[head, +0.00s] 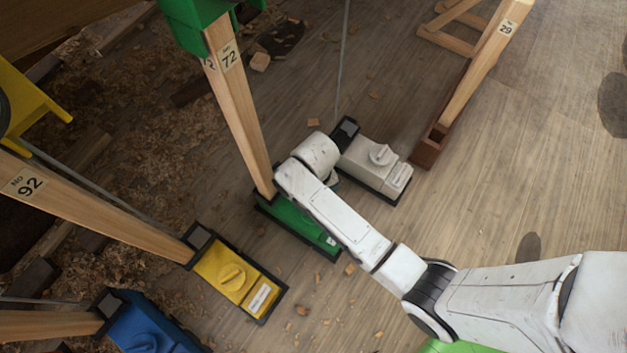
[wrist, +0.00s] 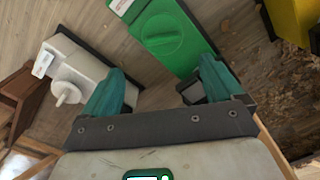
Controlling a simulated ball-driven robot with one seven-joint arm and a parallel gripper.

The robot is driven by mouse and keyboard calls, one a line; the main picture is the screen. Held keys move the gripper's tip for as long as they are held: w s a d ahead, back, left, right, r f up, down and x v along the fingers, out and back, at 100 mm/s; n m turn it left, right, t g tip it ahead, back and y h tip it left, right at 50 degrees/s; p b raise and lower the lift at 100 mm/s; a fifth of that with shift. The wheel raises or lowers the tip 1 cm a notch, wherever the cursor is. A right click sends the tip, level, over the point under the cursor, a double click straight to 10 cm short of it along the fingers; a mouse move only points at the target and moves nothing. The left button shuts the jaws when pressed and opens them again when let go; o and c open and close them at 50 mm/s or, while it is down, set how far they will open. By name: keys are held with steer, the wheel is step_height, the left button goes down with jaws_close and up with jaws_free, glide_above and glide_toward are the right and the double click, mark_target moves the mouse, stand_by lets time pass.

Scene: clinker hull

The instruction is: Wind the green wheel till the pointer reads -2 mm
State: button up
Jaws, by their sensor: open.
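The green box (head: 295,222) stands on the floor at the foot of a wooden prop marked 72; my arm covers much of it in the head view. In the wrist view the green box (wrist: 185,62) shows its round green wheel (wrist: 161,34) with a raised grip bar. A small white label (wrist: 122,4) sits at the box's end; no pointer reading is legible. My gripper (wrist: 162,68) is open and empty, its teal fingers apart, with the wheel beyond the gap and no contact visible. The head view hides the gripper behind my arm.
A white box with a knob (head: 378,160) stands close to the right of the green one. A yellow box (head: 222,268) and a blue box (head: 150,325) stand to the left. Wooden props (head: 238,105) slope up from the boxes. Floor at right is mostly clear.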

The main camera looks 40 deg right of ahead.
steer(key=f+b, duration=0.3)
steer(key=f, duration=0.3)
steer(key=f+b, duration=0.3)
steer(key=f, duration=0.3)
steer(key=shift+w+a, duration=0.15)
steer(key=shift+w, duration=0.05)
steer(key=shift+r, duration=0.1)
steer(key=c, duration=1)
steer(key=shift+r, duration=0.1)
steer(key=shift+c, duration=0.2)
